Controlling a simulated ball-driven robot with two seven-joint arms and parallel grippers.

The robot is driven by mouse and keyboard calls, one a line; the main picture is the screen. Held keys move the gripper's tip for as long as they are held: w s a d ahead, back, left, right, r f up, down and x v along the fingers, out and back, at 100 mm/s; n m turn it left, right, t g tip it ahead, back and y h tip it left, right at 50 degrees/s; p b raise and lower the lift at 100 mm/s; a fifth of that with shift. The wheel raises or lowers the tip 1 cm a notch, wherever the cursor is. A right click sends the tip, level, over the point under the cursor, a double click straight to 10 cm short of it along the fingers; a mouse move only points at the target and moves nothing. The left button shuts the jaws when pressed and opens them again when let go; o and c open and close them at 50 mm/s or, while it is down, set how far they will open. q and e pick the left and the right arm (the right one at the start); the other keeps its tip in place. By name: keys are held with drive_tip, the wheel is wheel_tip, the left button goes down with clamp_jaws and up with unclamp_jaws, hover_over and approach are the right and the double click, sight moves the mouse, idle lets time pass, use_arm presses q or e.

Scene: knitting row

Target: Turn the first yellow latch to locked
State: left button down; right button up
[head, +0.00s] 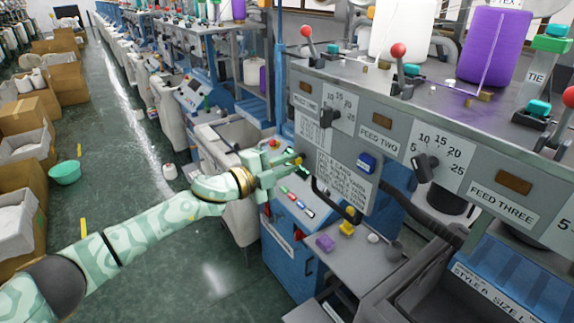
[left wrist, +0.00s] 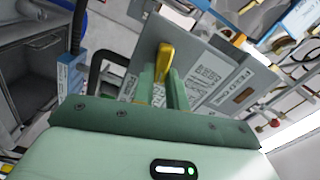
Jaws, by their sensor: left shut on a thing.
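The first yellow latch (head: 299,160) is at the left edge of the grey machine panel, below the FEED ONE label. Only a small part of it shows in the head view. In the left wrist view the yellow latch (left wrist: 166,58) stands up between the two green fingers. My left gripper (head: 290,163) is shut on it, reaching in from the left. The fingers also show in the left wrist view (left wrist: 162,88). They hide the lower part of the latch, and I cannot read its lock position. My right gripper is in neither view.
A placard (head: 344,178) and a blue switch (head: 367,162) are right of the latch. A black handle (head: 334,202) curves out below, near another yellow part (head: 347,228). A purple block (head: 325,243) lies on the ledge. Boxes (head: 22,115) line the aisle's left; its floor (head: 130,165) is mostly open.

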use_arm(q)
drive_tip(key=shift+f+m+b, duration=0.2)
drive_tip(key=shift+m+b, duration=0.1)
drive_tip(key=shift+m, duration=1.2)
drive_tip(key=c, duration=1.4)
unclamp_jaws()
drive_tip(key=b+v, duration=0.2)
drive_tip(key=v, duration=1.4)
